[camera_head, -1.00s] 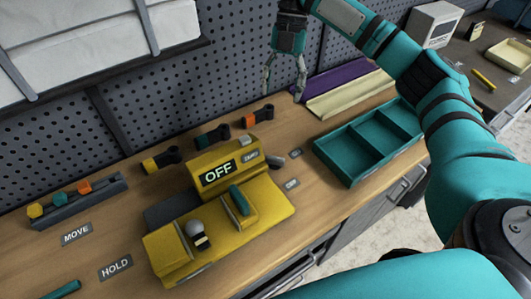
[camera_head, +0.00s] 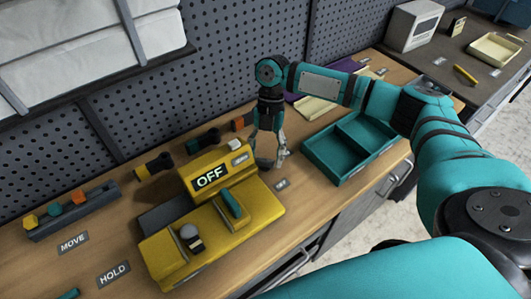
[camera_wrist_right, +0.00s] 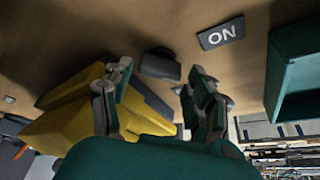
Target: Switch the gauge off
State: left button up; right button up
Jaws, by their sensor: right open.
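The gauge (camera_head: 210,177) is a yellow block on the bench, and its dark front panel reads OFF. A yellow base (camera_head: 258,215) in front of it carries a teal lever (camera_head: 233,204) and a grey-topped knob (camera_head: 190,236). My right gripper (camera_head: 268,150) points down just right of the gauge, fingers apart. In the right wrist view its open fingers (camera_wrist_right: 160,74) straddle a small dark piece (camera_wrist_right: 160,67) near the bench top; I cannot tell what it is. Yellow housing (camera_wrist_right: 70,125) shows left of the fingers, and an ON label (camera_wrist_right: 221,32) lies beyond them. My left gripper is out of view.
A teal divided tray (camera_head: 352,148) stands right of my right gripper. Dark-handled pieces with coloured ends (camera_head: 153,166) lie behind the gauge. A rack (camera_head: 75,211) with coloured pegs stands at left, near MOVE (camera_head: 73,243) and HOLD (camera_head: 114,274) labels. A pegboard wall closes the back.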

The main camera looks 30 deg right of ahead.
jog(key=shift+s+a+f, duration=0.1)
jog(key=shift+s+f, duration=0.05)
jog(key=shift+f, duration=0.25)
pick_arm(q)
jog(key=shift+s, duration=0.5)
pick_arm(e)
jog(key=shift+c, duration=0.2)
jog(key=c, duration=0.8)
jog(key=shift+r+m+y+p, duration=0.15)
jog(key=shift+m+y+p, duration=0.15)
jog(key=shift+m+p, duration=0.45)
jog(key=shift+c, duration=0.2)
jog(key=shift+s+m+t+p, duration=0.1)
jog(key=shift+m+t+p, duration=0.4)
jog(key=shift+m+p, duration=0.6)
jog(key=m+t+y+p, duration=0.1)
jog(key=m+p, duration=0.1)
jog(key=shift+m+p, duration=0.35)
jog(key=shift+p, duration=0.05)
pick_arm(q)
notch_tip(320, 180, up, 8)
jog(key=p, duration=0.1)
pick_arm(e)
jog(key=shift+m+t, duration=0.5)
jog(key=shift+m, duration=0.5)
